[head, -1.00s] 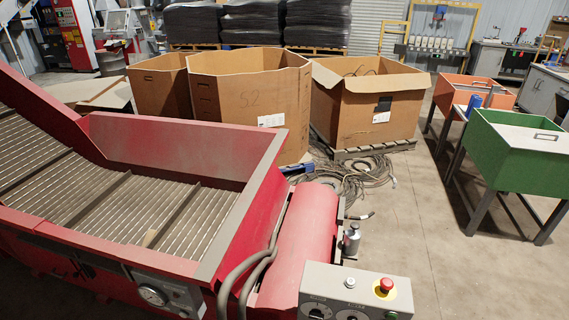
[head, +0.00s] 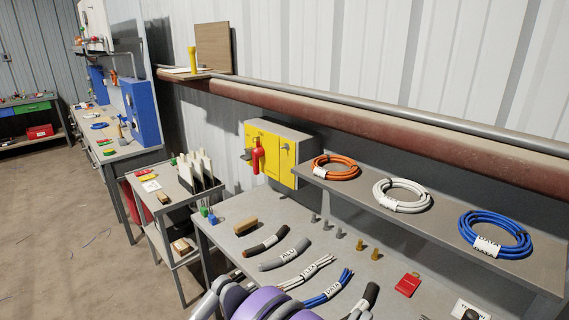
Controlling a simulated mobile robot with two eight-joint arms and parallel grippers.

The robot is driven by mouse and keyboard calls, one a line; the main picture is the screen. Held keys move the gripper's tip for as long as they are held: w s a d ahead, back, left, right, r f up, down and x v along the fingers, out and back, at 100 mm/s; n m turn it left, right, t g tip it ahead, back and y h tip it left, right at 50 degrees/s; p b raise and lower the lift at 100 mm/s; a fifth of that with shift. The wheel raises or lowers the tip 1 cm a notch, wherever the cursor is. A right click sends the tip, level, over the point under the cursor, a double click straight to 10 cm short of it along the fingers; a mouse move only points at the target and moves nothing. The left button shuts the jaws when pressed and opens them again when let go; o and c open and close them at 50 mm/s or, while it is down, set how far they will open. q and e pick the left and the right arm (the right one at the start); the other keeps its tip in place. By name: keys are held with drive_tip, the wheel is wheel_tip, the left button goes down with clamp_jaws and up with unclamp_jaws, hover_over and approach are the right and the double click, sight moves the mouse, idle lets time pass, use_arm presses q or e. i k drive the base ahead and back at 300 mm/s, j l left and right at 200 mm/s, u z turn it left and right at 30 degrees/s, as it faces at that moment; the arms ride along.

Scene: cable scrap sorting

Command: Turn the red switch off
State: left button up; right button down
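The red switch (head: 258,155) is a red rotary handle on the front of a yellow-faced box (head: 287,160). The box is mounted on the wall above the back of a grey workbench. The handle points roughly up and down. No gripper fingers show in the head view. Only a purple and grey rounded part, apparently of my arm, shows at the bottom edge, well below the switch.
The workbench (head: 232,240) carries cable pieces, brass and grey fittings, and a red tag (head: 408,285). A shelf (head: 455,235) right of the box holds orange, white and blue cable coils. A grey cart (head: 165,205) stands left of the bench. Open floor lies further left.

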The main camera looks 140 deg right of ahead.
sight(258, 152)
drive_tip(key=z, duration=4.5)
drive_tip(key=i+j, duration=0.5)
drive_tip(key=i, duration=0.15)
